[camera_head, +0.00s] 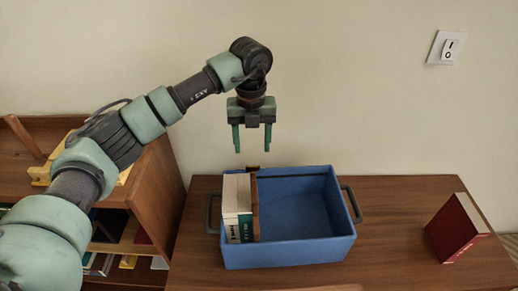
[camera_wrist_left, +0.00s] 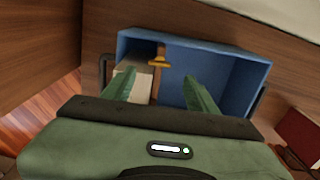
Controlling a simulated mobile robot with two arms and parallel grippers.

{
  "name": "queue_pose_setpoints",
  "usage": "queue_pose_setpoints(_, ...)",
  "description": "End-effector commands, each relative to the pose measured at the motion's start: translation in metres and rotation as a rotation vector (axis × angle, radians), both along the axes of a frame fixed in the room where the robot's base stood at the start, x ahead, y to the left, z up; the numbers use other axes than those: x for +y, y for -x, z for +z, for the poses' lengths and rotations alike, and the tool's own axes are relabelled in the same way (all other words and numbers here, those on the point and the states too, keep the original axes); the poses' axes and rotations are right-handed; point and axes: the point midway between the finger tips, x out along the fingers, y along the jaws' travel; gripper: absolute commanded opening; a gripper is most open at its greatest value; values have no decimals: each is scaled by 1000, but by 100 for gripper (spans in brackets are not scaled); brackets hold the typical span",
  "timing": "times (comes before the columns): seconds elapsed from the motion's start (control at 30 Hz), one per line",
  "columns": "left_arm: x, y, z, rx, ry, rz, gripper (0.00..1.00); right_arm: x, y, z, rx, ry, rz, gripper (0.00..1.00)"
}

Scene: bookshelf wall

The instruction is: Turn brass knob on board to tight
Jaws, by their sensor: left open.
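A blue crate (camera_head: 305,253) stands on the wooden desk. Books (camera_head: 237,205) stand in its left part. A thin wooden board (camera_head: 255,205) stands upright against their right side; it also shows in the left wrist view (camera_wrist_left: 156,88). The brass knob (camera_wrist_left: 159,62) shows at the board in the left wrist view; in the head view a small brass part (camera_head: 253,168) shows at the crate's back rim. My left gripper (camera_head: 252,148) is open and empty, pointing down above the crate's back rim. In the wrist view the board and knob appear between its fingers (camera_wrist_left: 157,82). My right gripper is out of view.
A red book (camera_head: 458,228) stands tilted on the desk (camera_head: 395,230) at the right. The crate has handles (camera_head: 351,204) at both sides, and its right part is empty. A wooden shelf (camera_head: 150,195) stands at the left. A switch (camera_head: 446,48) is on the wall.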

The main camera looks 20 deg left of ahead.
Motion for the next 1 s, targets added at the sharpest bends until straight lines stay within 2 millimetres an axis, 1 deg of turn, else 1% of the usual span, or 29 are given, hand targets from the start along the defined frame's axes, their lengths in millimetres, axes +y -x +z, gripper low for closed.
queue_pose_setpoints(0.13,0,1,-6,3,0,0,58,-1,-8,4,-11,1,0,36)
queue_pose_setpoints(0.23,0,1,-18,4,0,1,58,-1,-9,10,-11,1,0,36)
queue_pose_setpoints(0.5,0,1,-61,4,-1,0,58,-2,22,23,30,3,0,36)
queue_pose_setpoints(0.6,0,1,-71,3,0,0,58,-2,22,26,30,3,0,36)
queue_pose_setpoints(0.7,0,1,-76,1,0,0,58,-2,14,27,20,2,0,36)
queue_pose_setpoints(0.83,0,1,-79,0,0,0,58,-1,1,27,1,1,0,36)
queue_pose_setpoints(0.97,0,1,-78,0,0,0,58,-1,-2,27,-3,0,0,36)
queue_pose_setpoints(1.0,0,1,-78,0,0,0,47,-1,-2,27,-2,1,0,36)
